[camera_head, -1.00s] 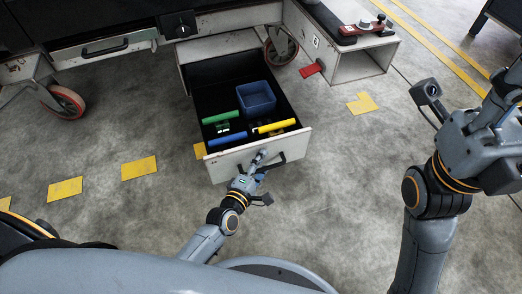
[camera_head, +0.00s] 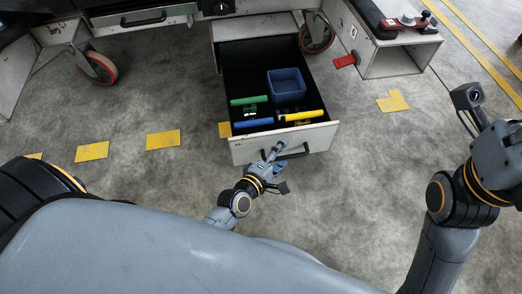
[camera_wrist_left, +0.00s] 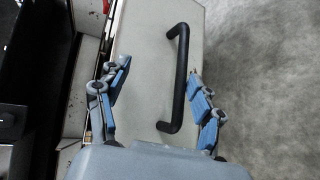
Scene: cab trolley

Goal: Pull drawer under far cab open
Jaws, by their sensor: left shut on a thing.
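The drawer (camera_head: 250,151) stands pulled far out from under the dark cab, with its pale front panel facing me. A black bar handle (camera_head: 293,152) is on that front; it also shows in the left wrist view (camera_wrist_left: 181,80). My left gripper (camera_head: 273,152) is at the drawer front, beside the handle's left part. In the left wrist view, its blue-padded fingers (camera_wrist_left: 157,100) lie on either side of the panel and handle, shut on the drawer; the exact contact is not clear. My right arm shows at the right, but its fingers are out of the picture.
The drawer holds a blue bin (camera_head: 286,85) and green, blue and yellow items. A caster wheel (camera_head: 317,34) is right behind it; another wheel (camera_head: 98,67) is left. An open-ended pale box (camera_head: 400,58) with a red pedal (camera_head: 345,60) stands right. The concrete floor in front is mostly clear.

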